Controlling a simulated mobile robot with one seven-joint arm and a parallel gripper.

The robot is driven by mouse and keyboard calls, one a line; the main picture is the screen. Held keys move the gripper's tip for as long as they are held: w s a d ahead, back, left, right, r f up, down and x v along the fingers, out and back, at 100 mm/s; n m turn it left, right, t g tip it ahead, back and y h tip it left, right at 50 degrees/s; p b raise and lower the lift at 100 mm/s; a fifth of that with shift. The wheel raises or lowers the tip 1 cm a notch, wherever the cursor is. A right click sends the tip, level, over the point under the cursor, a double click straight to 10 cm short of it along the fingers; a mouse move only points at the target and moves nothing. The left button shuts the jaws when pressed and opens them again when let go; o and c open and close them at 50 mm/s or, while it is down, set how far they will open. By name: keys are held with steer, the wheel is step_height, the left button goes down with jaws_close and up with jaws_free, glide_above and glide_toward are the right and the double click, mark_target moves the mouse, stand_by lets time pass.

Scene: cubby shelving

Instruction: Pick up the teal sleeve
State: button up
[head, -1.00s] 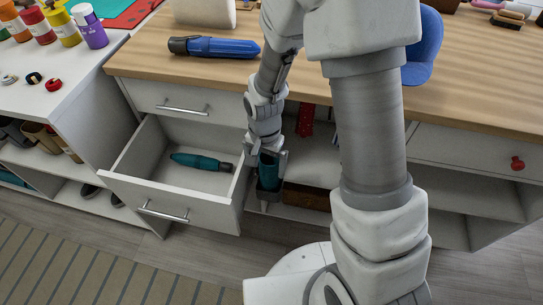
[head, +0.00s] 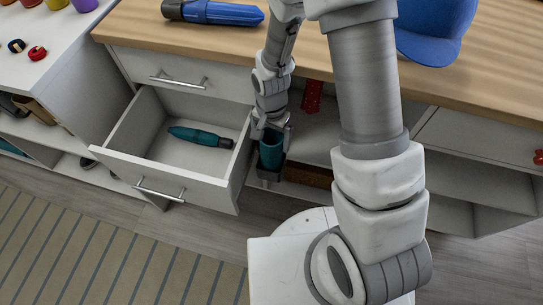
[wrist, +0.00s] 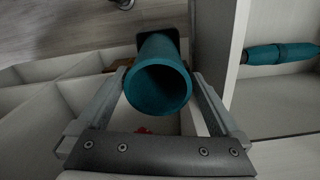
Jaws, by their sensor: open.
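The teal sleeve (head: 271,153) is a hollow, upright cylinder beside the open drawer, in front of the shelving. Its lower end meets a dark block (head: 269,178); I cannot tell how it is held there. My gripper (head: 272,134) points down over the sleeve. In the wrist view the sleeve (wrist: 160,92) shows its round open end, between the two fingers of my gripper (wrist: 158,78). The fingers are open, with a visible gap at the right side. The sleeve's far end is partly hidden by its own rim.
The open drawer (head: 180,178) stands just left of my gripper and holds a teal tool with a dark end (head: 200,137). A blue tool (head: 213,12) and a blue cap (head: 436,35) lie on the wooden countertop (head: 130,24). A red item (head: 312,97) hangs by the shelf.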

steer(key=f, duration=0.2)
steer(key=f+b, duration=0.1)
steer(key=f, duration=0.1)
steer(key=shift+s+f+b, duration=0.2)
steer(key=shift+f+b, duration=0.05)
steer(key=shift+b, duration=0.05)
steer(key=shift+r, duration=0.1)
jaws_close()
